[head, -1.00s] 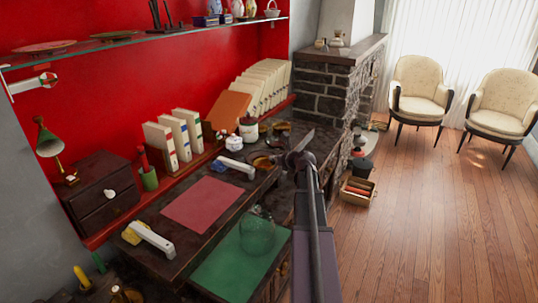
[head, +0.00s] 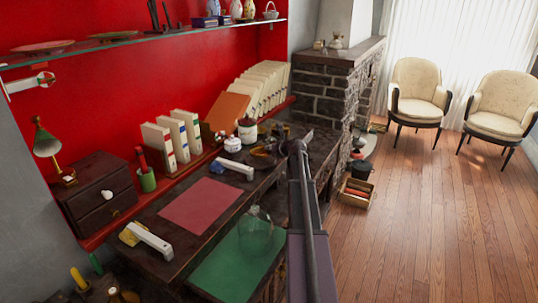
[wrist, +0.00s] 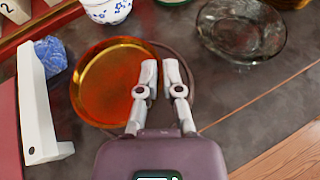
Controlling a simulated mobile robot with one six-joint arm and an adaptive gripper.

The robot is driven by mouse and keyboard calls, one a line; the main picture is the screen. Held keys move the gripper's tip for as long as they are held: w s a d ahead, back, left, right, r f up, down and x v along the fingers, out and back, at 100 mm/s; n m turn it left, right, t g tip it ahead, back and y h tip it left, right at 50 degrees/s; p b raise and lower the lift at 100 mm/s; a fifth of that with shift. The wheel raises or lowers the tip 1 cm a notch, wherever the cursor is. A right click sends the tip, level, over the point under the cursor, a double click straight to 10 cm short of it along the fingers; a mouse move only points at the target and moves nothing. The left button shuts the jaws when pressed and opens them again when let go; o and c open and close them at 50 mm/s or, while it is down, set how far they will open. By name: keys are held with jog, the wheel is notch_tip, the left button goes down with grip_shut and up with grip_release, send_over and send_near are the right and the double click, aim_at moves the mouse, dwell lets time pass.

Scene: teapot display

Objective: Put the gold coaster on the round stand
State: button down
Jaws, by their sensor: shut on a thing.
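The gold coaster (wrist: 105,88) is a shiny amber-orange disc with a raised rim in the wrist view. My gripper (wrist: 161,75) is shut on its right rim, one finger over the disc and the other outside it. The round stand (wrist: 189,97) is dark purple-brown; only a curved part of its edge shows to the right of and behind the fingers. The coaster covers much of it and sits left of its centre in this view. I cannot tell whether they touch. In the head view, the gripper end is largely hidden by my arm.
A smoky glass dish (wrist: 241,32) stands right of the stand, and a blue-patterned white pot (wrist: 107,8) behind. A white holder (wrist: 38,105) with a blue crumpled thing (wrist: 51,56) is at left. A glass jar (head: 256,232) stands nearer in the head view.

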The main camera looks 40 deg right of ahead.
aim_at(271, 158)
jog(key=shift+w+d+f, duration=0.25)
jog(key=shift+w+d, duration=0.2)
jog(key=shift+w, duration=0.2)
jog(key=shift+s+a+f+b, duration=0.1)
jog(key=shift+f+b, duration=1.5)
jog(key=shift+b, duration=0.25)
jog(key=shift+f, duration=0.1)
jog(key=c, duration=0.8)
grip_release()
jog(key=shift+s+r+p, duration=0.35)
jog(key=shift+s+r, duration=0.1)
jog(key=shift+s, duration=0.15)
jog(key=p+v, duration=0.4)
jog(key=v, duration=0.6)
jog(key=shift+s, duration=0.35)
